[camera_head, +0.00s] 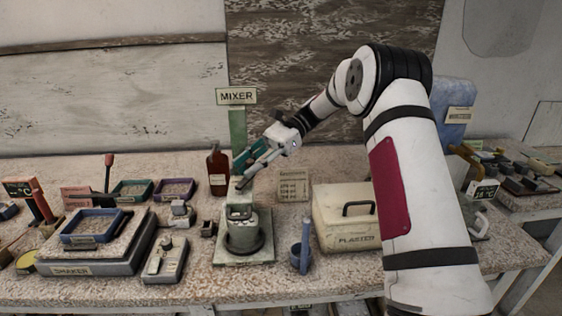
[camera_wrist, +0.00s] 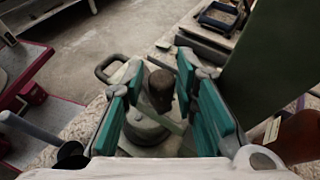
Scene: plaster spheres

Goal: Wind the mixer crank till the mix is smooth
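The mixer (camera_head: 245,240) stands at mid-table, with a grey pot on a green base and a green post behind it that carries a MIXER sign (camera_head: 236,97). My gripper (camera_head: 241,180) is over the top of the mixer, pointing down from the upper right. In the wrist view, my gripper (camera_wrist: 158,105) has its two teal-padded fingers spread. A dark upright knob (camera_wrist: 160,88), apparently the crank's grip, stands between them, with gaps visible on both sides. The mixer's round grey top (camera_wrist: 146,128) shows below it. The mix inside is hidden.
A brown bottle (camera_head: 217,172) stands close behind the mixer on the left. A blue tube in a holder (camera_head: 301,255) and a PLASTER box (camera_head: 345,222) are to the right. A small grey device (camera_head: 165,262) and a shaker (camera_head: 92,262) are to the left.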

